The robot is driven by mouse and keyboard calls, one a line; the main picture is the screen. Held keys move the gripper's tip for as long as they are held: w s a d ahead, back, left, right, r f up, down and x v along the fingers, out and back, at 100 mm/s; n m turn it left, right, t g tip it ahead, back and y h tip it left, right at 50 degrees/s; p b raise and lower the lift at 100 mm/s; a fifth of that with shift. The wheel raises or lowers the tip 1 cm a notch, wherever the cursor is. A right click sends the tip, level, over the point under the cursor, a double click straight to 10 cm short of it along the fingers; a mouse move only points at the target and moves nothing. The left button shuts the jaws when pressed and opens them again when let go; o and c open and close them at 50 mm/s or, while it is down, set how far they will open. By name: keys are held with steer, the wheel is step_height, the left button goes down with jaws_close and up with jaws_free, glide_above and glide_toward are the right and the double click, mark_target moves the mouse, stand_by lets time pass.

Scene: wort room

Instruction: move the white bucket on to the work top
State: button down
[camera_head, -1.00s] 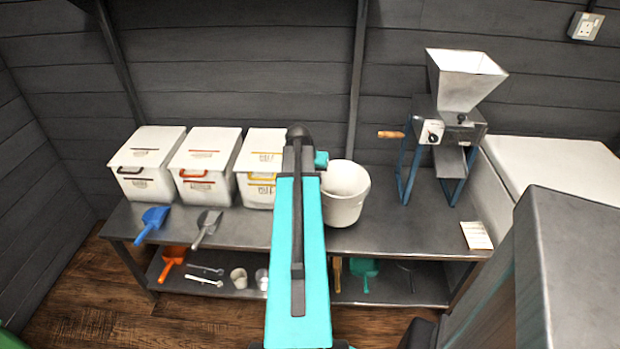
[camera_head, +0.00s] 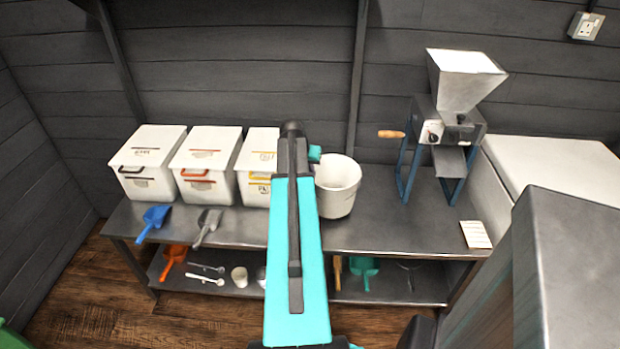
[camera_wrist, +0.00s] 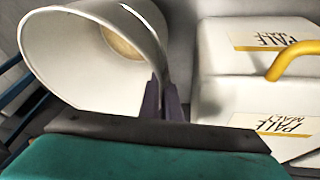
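The white bucket (camera_head: 337,187) shows just right of my arm in the head view, over the bench. I cannot tell whether its base touches the surface. In the wrist view the bucket (camera_wrist: 75,65) fills the upper left, its open mouth facing the camera and a tan patch visible inside. My gripper (camera_wrist: 163,100) has its dark fingers on the bucket's wall at the rim, shut on it. In the head view my arm hides the fingers. The grey metal work top (camera_head: 400,225) runs along the wall, with a clear stretch right of the bucket.
White lidded bins, including the yellow-handled one (camera_head: 257,165), stand close left of the bucket. A mill (camera_head: 450,125) with a hopper stands to the right. Blue (camera_head: 155,217) and grey (camera_head: 208,222) scoops lie at the front left. A card (camera_head: 475,234) lies at the right end.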

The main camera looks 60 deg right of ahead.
steer(key=shift+f, duration=1.6)
steer(key=c, duration=2)
jaws_free()
steer(key=v, duration=1.2)
steer(key=shift+s, duration=0.1)
